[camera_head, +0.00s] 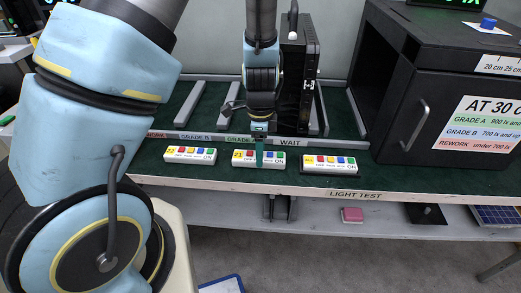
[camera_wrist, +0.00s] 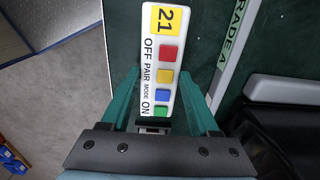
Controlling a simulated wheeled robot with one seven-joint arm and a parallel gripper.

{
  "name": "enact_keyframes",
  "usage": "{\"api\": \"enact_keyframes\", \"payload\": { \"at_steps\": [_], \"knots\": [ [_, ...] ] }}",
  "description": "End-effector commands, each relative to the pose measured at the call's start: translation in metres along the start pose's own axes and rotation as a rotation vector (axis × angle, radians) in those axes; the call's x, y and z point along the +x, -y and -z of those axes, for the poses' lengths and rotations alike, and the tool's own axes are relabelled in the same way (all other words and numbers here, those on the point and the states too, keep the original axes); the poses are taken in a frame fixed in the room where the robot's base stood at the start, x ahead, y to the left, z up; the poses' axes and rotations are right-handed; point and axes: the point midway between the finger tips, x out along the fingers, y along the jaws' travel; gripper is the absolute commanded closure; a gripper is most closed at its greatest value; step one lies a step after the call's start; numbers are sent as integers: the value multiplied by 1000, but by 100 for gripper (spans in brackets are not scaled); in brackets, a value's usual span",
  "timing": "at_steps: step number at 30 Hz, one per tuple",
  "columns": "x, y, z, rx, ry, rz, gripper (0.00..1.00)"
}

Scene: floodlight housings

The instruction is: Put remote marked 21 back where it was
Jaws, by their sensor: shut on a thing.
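The remote marked 21 (camera_head: 243,158) is white with a yellow number patch and red, yellow, blue and green buttons. It is the middle of three remotes along the front of the green bench. My gripper (camera_head: 260,152) points down over it, with its teal fingers shut on it. In the wrist view the remote (camera_wrist: 161,50) lies between the fingers (camera_wrist: 161,105), its 21 end pointing away and its ON end near the palm. I cannot tell whether it touches the bench top.
Similar remotes stand to the left (camera_head: 190,155) and right (camera_head: 329,164). Behind run a label strip (camera_head: 215,139) and grey dividers (camera_head: 190,104). A tall black housing (camera_head: 298,85) stands close behind my gripper. A big black box (camera_head: 400,110) fills the right. The LIGHT TEST edge (camera_head: 355,195) is in front.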

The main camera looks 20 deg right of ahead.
Motion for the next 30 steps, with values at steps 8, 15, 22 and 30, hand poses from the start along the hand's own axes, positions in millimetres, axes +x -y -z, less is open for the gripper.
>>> {"api": "enact_keyframes", "payload": {
  "at_steps": [8,15,22,30],
  "knots": [
    [2,0,0,1,0,1,100],
    [3,0,0,0,0,1,20],
    [3,0,0,0,0,1,8],
    [-7,1,1,1,-2,4,8]
  ]
}}
